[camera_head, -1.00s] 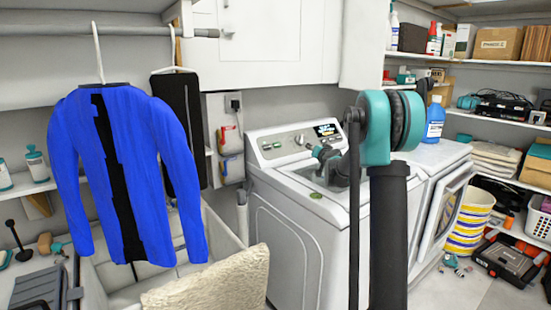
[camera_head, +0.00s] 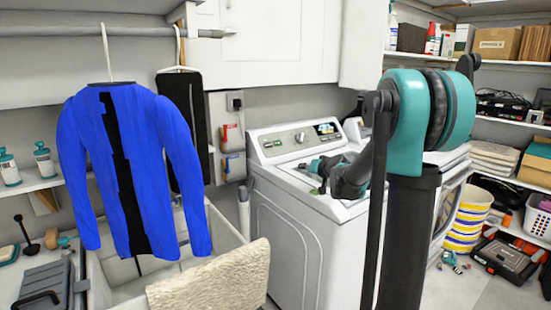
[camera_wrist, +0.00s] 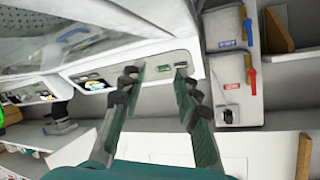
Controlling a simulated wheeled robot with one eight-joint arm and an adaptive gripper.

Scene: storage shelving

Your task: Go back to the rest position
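My gripper (camera_wrist: 158,88) is open in the wrist view, its two fingers apart with nothing between them. In the head view my gripper (camera_head: 318,170) is small and hangs over the top of the white washing machine (camera_head: 310,240). My teal and black arm links fill the right of centre and hide part of the washer's right side. In the wrist view the washer's control panel (camera_wrist: 135,68) lies beyond the fingertips, tilted in the picture.
A blue jacket (camera_head: 170,165) and dark trousers (camera_head: 185,125) hang from a rail (camera_head: 110,31) at left. Striped buckets (camera_head: 468,225) stand right of my arm. Loaded shelves (camera_head: 513,66) line the right wall.

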